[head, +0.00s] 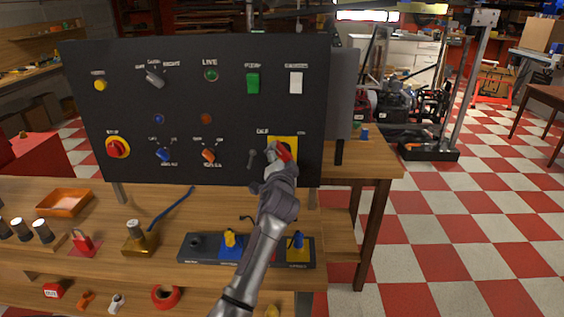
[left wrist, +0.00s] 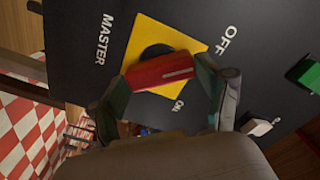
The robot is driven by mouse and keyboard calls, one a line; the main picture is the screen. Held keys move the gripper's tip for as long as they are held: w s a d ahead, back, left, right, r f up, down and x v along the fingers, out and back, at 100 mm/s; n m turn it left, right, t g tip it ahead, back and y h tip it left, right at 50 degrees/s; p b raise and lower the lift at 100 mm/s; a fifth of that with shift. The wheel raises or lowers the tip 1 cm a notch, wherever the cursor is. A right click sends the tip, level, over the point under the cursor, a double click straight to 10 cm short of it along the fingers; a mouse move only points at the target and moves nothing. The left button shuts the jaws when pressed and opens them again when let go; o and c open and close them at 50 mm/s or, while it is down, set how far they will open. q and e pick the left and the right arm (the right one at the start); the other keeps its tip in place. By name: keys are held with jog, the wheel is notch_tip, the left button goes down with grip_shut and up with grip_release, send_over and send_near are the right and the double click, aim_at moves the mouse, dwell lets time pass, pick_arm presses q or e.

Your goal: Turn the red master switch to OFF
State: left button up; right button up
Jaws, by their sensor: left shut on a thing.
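The red master switch handle (left wrist: 160,71) sits on a yellow plate (left wrist: 145,36) on the dark panel, with MASTER, OFF and ON printed around it. In the left wrist view the handle lies nearly level and slightly tilted, its marked end pointing between OFF and ON. In the head view the handle (head: 284,151) shows partly behind my left gripper (head: 277,158) at the panel's lower right. In the left wrist view my left gripper (left wrist: 161,78) is shut on the handle, one finger at each end. My right gripper is out of view.
The panel (head: 220,115) stands on a wooden workbench (head: 150,195). A red stop knob (head: 117,148), a green switch (head: 253,84) and a white switch (head: 295,82) are on it. A red padlock (head: 84,243) and an orange tray (head: 64,203) lie on the bench. Open floor is at the right.

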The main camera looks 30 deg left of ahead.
pick_arm(q)
jog(key=shift+f+n, duration=0.1)
jog(key=shift+n, duration=0.5)
jog(key=o, duration=1.1)
jog(key=v, duration=1.2)
